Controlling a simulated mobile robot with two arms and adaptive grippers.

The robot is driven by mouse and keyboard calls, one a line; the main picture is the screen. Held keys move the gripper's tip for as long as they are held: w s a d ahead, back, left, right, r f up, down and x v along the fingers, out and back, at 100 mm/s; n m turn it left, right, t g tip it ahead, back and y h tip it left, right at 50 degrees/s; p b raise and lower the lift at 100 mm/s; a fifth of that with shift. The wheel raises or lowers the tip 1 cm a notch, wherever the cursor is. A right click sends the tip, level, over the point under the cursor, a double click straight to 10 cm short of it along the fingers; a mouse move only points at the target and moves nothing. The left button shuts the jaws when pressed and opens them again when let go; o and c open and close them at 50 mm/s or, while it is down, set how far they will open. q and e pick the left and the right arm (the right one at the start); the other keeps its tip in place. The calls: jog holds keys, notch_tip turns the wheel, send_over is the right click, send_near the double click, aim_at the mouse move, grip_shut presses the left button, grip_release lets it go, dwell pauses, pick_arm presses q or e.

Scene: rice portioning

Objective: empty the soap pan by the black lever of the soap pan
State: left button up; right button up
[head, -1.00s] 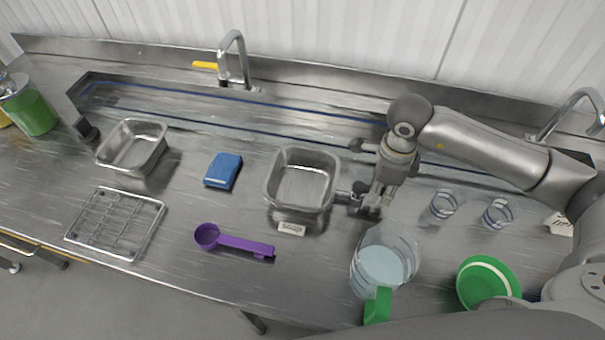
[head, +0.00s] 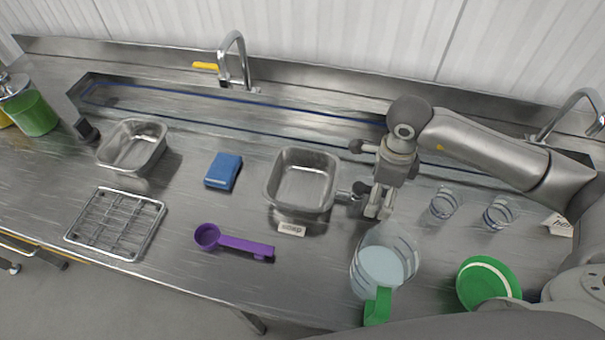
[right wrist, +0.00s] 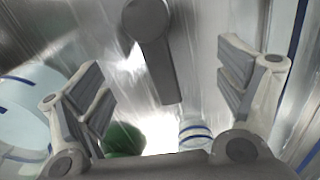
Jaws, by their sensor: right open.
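The soap pan (head: 270,190) is a square metal pan standing upright on the counter, with a small "soap" label (head: 291,229) at its front. Its inside looks empty of any solid thing; a clear liquid cannot be ruled out. Its lever (head: 343,195) sticks out on the right side, partly hidden by my right gripper (head: 377,207). In the right wrist view the dark lever (right wrist: 158,55) shows between the two spread fingers of my right gripper (right wrist: 163,85), apart from both. That gripper is open and empty. My left gripper is not in view.
A clear pitcher (head: 382,265) with a green handle stands close in front of my right gripper. Two glasses (head: 443,204) and a green-rimmed lid (head: 487,283) are to the right. A blue sponge (head: 223,171), purple scoop (head: 235,243), wire rack (head: 115,223) and another pan (head: 132,147) lie left.

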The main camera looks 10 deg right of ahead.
jog(key=shift+r+p, duration=2.1)
jog(key=shift+r, duration=1.9)
